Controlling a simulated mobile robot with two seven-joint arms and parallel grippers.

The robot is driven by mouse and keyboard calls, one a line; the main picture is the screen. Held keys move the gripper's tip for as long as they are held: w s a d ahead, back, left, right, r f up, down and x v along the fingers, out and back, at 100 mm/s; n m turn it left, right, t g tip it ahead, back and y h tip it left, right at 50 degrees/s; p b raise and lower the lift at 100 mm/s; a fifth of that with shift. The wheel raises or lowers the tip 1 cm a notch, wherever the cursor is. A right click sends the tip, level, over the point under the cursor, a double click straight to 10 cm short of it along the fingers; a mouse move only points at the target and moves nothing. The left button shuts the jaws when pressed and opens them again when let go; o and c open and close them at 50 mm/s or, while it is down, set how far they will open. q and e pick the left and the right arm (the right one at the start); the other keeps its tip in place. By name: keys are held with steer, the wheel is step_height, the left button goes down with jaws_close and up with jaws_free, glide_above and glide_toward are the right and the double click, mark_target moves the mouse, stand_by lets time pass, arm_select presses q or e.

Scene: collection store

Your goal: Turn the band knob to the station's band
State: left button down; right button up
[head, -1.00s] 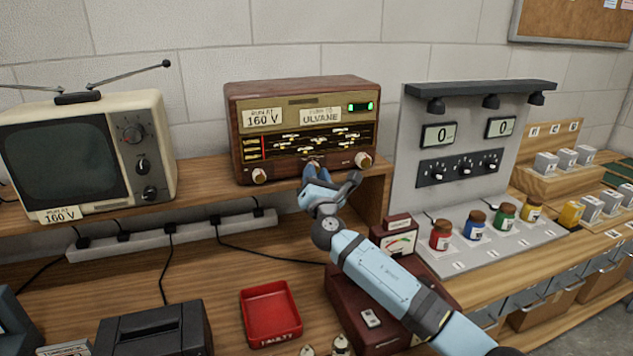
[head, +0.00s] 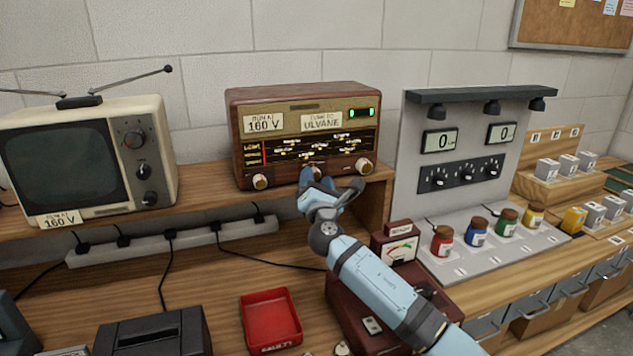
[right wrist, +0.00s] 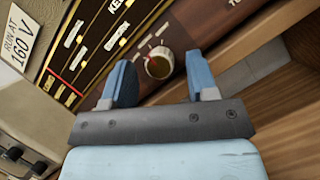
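A brown wooden radio (head: 307,135) stands on the shelf, with labels reading "RUN AT 160 V" and "TUNE TO ULVANE". Its dark dial (head: 318,147) carries station names and a red pointer near the left end. The band knob (right wrist: 159,64) shows in the right wrist view, cream-faced with a red mark, on the front panel between the two outer knobs. My right gripper (right wrist: 164,80) is open, its blue fingers on either side of the knob in that view; contact cannot be told. In the head view the right gripper (head: 318,178) is at the radio's lower front. My left gripper is not in view.
A cream television (head: 85,155) stands left of the radio. Below are a red tray (head: 270,318) and a brown meter case (head: 350,310) under my right arm. A grey panel with colored jars (head: 442,240) stands to the right.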

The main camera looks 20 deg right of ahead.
steer(key=b+v, duration=0.1)
steer(key=v, duration=1.2)
steer(key=shift+s+f, duration=0.15)
steer(key=shift+s, duration=0.2)
